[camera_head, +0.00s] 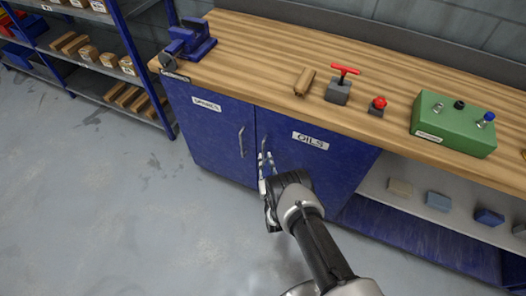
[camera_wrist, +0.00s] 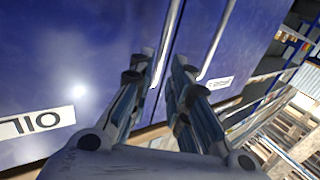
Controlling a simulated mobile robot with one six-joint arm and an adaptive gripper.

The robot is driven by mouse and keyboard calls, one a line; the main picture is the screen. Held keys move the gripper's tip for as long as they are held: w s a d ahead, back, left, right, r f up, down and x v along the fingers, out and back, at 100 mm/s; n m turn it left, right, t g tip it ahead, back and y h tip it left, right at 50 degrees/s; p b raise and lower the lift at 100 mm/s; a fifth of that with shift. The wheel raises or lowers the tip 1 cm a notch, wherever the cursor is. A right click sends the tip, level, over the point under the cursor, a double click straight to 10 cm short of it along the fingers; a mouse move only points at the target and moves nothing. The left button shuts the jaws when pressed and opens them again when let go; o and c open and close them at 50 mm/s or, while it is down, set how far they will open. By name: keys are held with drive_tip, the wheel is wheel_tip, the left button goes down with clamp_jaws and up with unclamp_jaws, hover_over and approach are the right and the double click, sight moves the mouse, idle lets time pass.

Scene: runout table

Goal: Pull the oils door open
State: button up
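The oils door (camera_head: 318,165) is a blue cupboard door with a white OILS label (camera_head: 310,141). It looks closed, level with the door beside it. Its upright metal handle (camera_head: 263,145) is near its left edge, and this handle also shows in the wrist view (camera_wrist: 171,35). My gripper (camera_head: 266,162) is at the lower part of this handle. In the wrist view, the two fingers of my gripper (camera_wrist: 165,66) stand apart, with the lower end of the handle between them. I cannot tell whether either finger touches it. The label shows upside down in the wrist view (camera_wrist: 36,123).
The spares door (camera_head: 210,130), with its own handle (camera_head: 241,142), is just left. The wooden worktop (camera_head: 240,65) overhangs the doors and carries a blue vise (camera_head: 188,41) and a green box (camera_head: 452,125). An open shelf (camera_head: 440,220) is to the right. Grey floor (camera_head: 110,220) is clear.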

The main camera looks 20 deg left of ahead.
sight(263, 150)
drive_tip(key=b+x, duration=0.2)
drive_tip(key=x, duration=0.4)
drive_tip(key=shift+w+a, duration=0.15)
drive_tip(key=shift+w, duration=0.05)
clamp_jaws()
idle(0.4)
